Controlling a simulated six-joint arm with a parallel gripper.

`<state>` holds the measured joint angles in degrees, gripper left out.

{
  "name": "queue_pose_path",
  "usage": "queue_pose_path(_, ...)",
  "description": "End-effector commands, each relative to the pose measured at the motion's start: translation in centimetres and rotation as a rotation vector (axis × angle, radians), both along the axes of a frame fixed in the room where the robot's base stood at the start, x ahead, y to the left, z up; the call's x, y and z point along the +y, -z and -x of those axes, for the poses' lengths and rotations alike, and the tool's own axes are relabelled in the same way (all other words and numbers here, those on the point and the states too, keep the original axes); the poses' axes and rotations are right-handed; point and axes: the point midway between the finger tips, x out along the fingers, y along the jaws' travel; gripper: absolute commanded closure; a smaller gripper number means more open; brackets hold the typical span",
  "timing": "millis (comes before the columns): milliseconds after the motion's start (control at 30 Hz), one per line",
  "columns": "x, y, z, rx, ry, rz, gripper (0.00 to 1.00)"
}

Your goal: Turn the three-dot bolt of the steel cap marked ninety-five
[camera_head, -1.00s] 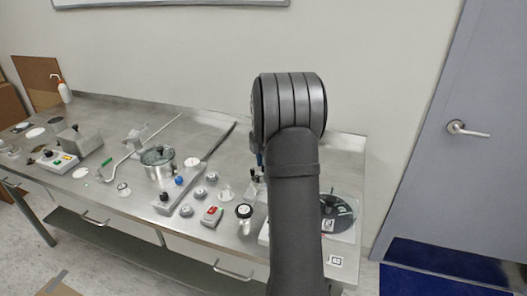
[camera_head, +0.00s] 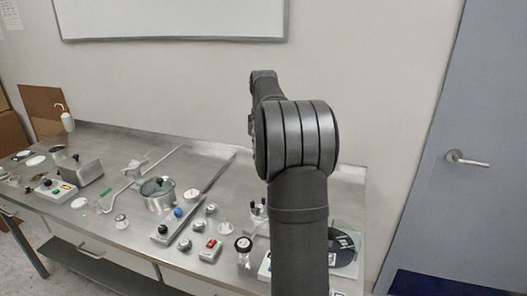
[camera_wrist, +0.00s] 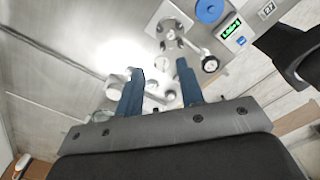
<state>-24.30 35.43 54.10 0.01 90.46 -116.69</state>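My gripper (camera_wrist: 160,66) shows in the wrist view with its two blue fingers apart and nothing held between them. Small round steel pieces (camera_wrist: 162,96) lie beyond and between the fingers, partly hidden by them. In the head view my gripper is hidden behind my arm. Several small round steel pieces (camera_head: 197,224) stand on the bench left of my arm. No ninety-five mark or three-dot bolt is readable in either view, so I cannot tell which piece is the named cap.
The steel bench (camera_head: 110,140) holds a lidded steel pot (camera_head: 158,198), a red-buttoned box (camera_head: 210,250) and a dark disc (camera_head: 342,250) by my arm. The wrist view shows a green display (camera_wrist: 231,30), a blue knob (camera_wrist: 210,10) and a round gauge (camera_wrist: 210,64).

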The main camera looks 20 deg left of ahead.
Motion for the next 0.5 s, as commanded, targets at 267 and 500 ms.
queue_pose_path(267, -0.01, -0.03, 0.01, 0.000, 0.001, 0.000, 0.73)
queue_pose_path(500, -0.95, 0.06, 0.56, -0.022, 0.212, -0.053, 0.78)
